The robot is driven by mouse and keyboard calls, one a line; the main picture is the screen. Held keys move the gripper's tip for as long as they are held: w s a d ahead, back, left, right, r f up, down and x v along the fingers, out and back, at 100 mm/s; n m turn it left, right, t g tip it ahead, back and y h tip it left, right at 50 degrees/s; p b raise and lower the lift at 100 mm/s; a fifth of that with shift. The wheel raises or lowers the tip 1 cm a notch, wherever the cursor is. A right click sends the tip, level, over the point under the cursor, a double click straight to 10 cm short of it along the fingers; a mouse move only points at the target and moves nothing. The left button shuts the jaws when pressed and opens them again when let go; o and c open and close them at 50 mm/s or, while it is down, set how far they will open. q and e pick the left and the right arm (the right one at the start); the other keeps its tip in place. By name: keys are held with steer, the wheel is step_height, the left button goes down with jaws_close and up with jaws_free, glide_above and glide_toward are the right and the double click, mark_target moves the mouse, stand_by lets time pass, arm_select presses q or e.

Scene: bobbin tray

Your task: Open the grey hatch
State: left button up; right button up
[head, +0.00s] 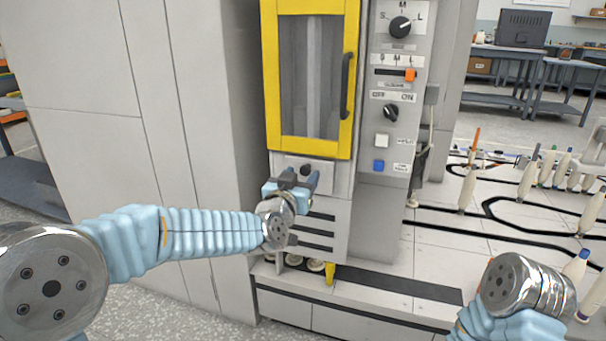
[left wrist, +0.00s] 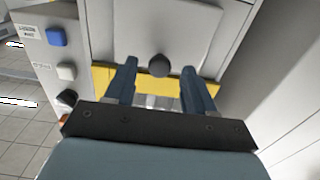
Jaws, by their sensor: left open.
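The grey hatch (head: 342,178) is a small panel below the yellow-framed door, and it looks closed. It fills the upper middle of the left wrist view (left wrist: 155,30). A dark round knob (head: 305,171) sticks out of it; the knob also shows in the left wrist view (left wrist: 159,66). My left gripper (head: 291,182) is open in front of the hatch. In the left wrist view its two blue fingers (left wrist: 159,72) appear on either side of the knob, with gaps; I cannot tell the depth between them. My right gripper is not in view, only part of my right arm.
The yellow-framed door (head: 352,75) with a dark handle is above the hatch. A control panel (head: 398,60) with dials, an orange slider and buttons is to its right. Several pale bobbins (head: 468,188) stand on the tracked floor at right. Grey cabinets (head: 75,110) stand at left.

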arm_select(q)
steer(key=shift+x, duration=1)
steer(key=shift+c, duration=0.5)
jaws_close()
